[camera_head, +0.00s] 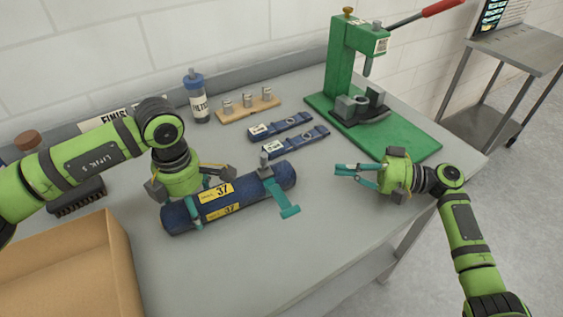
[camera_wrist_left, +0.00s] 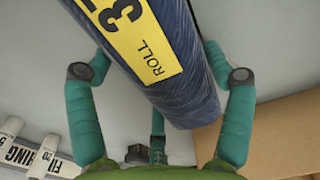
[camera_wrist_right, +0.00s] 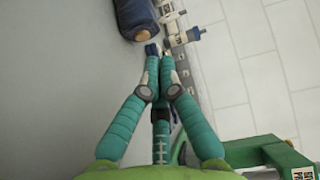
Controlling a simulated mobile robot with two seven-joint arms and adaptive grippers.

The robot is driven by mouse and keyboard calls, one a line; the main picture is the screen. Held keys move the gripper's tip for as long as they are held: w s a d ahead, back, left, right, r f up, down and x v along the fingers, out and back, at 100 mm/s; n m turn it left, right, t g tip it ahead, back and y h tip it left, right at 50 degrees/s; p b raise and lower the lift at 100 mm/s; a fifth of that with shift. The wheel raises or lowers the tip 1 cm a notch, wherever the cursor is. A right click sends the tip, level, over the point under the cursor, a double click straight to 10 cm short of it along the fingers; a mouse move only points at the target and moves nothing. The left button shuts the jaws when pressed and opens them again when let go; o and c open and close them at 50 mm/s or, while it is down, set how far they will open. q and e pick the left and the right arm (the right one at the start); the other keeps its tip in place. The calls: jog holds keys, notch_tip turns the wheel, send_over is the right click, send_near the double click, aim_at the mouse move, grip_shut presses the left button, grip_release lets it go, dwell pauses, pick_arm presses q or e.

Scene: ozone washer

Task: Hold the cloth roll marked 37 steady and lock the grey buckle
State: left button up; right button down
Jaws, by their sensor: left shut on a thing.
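The dark blue cloth roll (camera_head: 245,202) with yellow labels marked 37 lies on the grey table. Its labelled end also shows in the left wrist view (camera_wrist_left: 182,85). My left gripper (camera_head: 205,200) is shut around the roll near its left end, one finger on each side. A teal strap (camera_head: 278,192) goes over the roll near its right end, with its tail on the table. The grey buckle (camera_head: 264,161) sits on top of this strap; whether it is locked is too small to tell. My right gripper (camera_head: 340,170) is shut and empty, to the right of the roll, apart from it.
Two flat blue straps with tags (camera_head: 296,142) lie behind the roll. A wooden block with metal pieces (camera_head: 250,105) and a blue-capped bottle (camera_head: 197,98) stand further back. A green press (camera_head: 352,65) stands at back right. A cardboard box (camera_head: 112,260) is at front left.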

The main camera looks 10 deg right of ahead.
aim_at(281, 176)
pick_arm(q)
jog(key=shift+s+f, duration=0.1)
jog(key=shift+f, duration=0.1)
pick_arm(e)
jog(key=shift+s+a+r+n+g+y, duration=0.15)
jog(key=shift+s+r+n+g+y, duration=0.2)
jog(key=shift+s+y, duration=0.2)
jog(key=shift+s+a+r+n+g+y, duration=0.1)
jog(key=shift+s+r+n+g+y, duration=0.3)
jog(key=shift+s, duration=0.25)
jog(key=shift+f, duration=0.15)
jog(key=x, duration=1.4)
